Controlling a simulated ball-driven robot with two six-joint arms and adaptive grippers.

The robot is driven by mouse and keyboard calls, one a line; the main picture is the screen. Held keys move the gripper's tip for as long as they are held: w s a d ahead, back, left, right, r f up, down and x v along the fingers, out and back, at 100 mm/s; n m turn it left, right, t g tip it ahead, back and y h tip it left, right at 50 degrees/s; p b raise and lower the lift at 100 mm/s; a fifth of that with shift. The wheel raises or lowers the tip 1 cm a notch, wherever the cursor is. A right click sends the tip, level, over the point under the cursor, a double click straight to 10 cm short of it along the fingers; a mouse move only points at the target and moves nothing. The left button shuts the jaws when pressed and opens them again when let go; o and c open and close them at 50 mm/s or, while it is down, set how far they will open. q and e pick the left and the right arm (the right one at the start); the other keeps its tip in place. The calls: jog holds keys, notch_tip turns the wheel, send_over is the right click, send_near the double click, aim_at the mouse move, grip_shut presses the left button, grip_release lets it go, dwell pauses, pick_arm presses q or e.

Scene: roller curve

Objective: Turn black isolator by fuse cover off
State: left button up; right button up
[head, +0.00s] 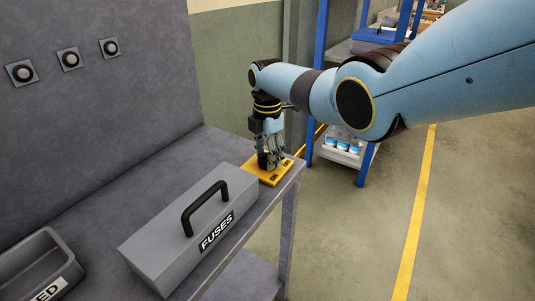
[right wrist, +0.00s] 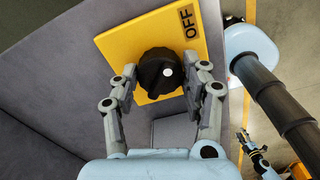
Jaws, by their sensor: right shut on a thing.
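The black isolator knob (right wrist: 152,74) sits on a yellow plate (right wrist: 120,45) with an OFF label (right wrist: 188,22) near one corner. A white dot shows on the knob; I cannot tell which setting it marks. My right gripper (right wrist: 166,72) is shut on the knob, one finger on each side. In the head view the right gripper (head: 269,160) points down over the yellow plate (head: 285,174) and mostly hides the knob. The grey fuse cover (head: 150,245), labelled FUSES, with a black handle, stands beside the plate. My left gripper (right wrist: 247,142) seems to show small in the right wrist view.
The grey bench's front edge (head: 297,172) lies just right of the plate. Three round wall knobs (head: 70,59) are at the upper left. A grey bin (head: 40,262) stands at the lower left. A blue rack (head: 316,80) stands behind, with open floor at right.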

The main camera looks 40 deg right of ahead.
jog(key=o, duration=1.2)
jog(key=shift+c, duration=0.2)
notch_tip(320, 180, up, 12)
